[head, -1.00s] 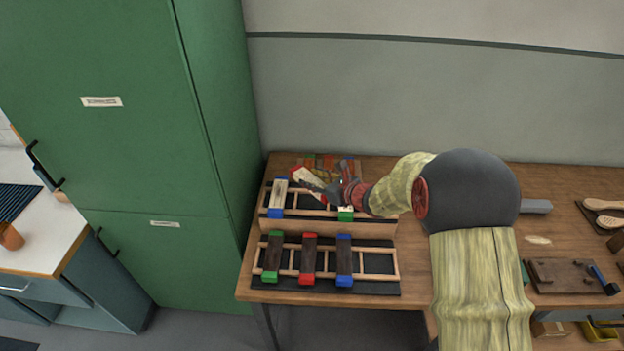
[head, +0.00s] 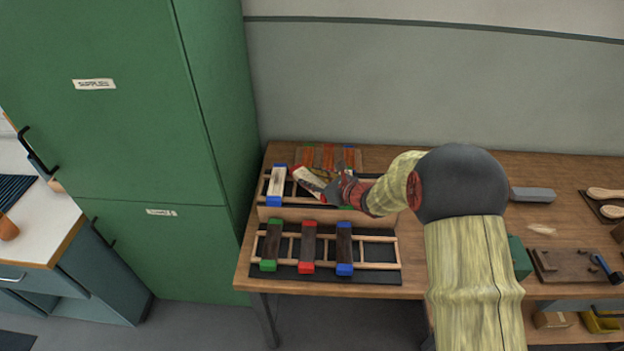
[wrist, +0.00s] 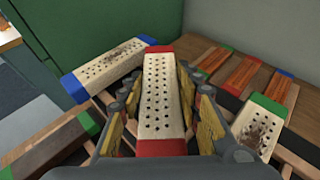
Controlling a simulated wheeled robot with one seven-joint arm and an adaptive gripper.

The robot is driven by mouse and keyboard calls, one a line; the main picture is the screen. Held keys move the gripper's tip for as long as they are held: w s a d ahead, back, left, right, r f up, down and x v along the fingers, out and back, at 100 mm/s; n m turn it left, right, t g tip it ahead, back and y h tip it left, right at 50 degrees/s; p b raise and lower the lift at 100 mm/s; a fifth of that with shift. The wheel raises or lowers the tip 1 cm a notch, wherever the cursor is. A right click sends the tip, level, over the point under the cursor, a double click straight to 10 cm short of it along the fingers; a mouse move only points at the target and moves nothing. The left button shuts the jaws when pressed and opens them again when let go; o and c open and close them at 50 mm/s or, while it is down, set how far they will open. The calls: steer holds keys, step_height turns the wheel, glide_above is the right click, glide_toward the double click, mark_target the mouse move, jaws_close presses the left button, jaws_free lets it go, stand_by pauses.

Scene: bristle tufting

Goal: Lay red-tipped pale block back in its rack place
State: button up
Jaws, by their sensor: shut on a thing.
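The red-tipped pale block (head: 310,182) is gripped by my gripper (head: 328,188), tilted, over the middle of the rear rack (head: 315,211). In the wrist view the block (wrist: 161,95) shows rows of dark holes and a red cap at each end. My gripper's pads (wrist: 160,110) close on its long sides. The blue-tipped pale block (head: 277,186) lies in the rack to the left. A green-tipped pale block (wrist: 258,128) lies to the right in the wrist view and is mostly hidden in the head view. I cannot tell whether the held block touches the rack.
A front rack (head: 375,251) holds dark blocks with green, red and blue tips. Several reddish-brown blocks (head: 327,157) lie behind the rear rack. A tall green cabinet (head: 165,240) stands close on the left. A grey bar (head: 532,195) lies to the right.

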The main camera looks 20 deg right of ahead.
steer(key=shift+f+b, duration=0.55)
steer(key=o, duration=1.4)
steer(key=shift+s, duration=0.1)
steer(key=v, duration=1.2)
steer(key=s+a+r+n+g+y, duration=0.1)
steer(key=s+a+r+n+g, duration=0.2)
steer(key=s+a+r+n, duration=0.35)
steer(key=s+a+r+n+g, duration=0.4)
steer(key=s+a+n, duration=0.4)
steer(key=s+n, duration=0.25)
steer(key=s+d+r+n+h, duration=0.1)
steer(key=s+d+n+h, duration=0.1)
steer(key=s+d+n, duration=0.1)
steer(key=s+d+r+n+h, duration=0.1)
steer(key=s+d+n+h, duration=0.1)
steer(key=s+n, duration=0.4)
steer(key=s+d+r+n+h, duration=0.2)
steer(key=s+d+n+h, duration=0.1)
steer(key=s+d+n, duration=0.1)
steer(key=shift+s+d+n+t, duration=0.15)
steer(key=shift+s+n+t, duration=0.05)
steer(key=shift+n+t, duration=0.1)
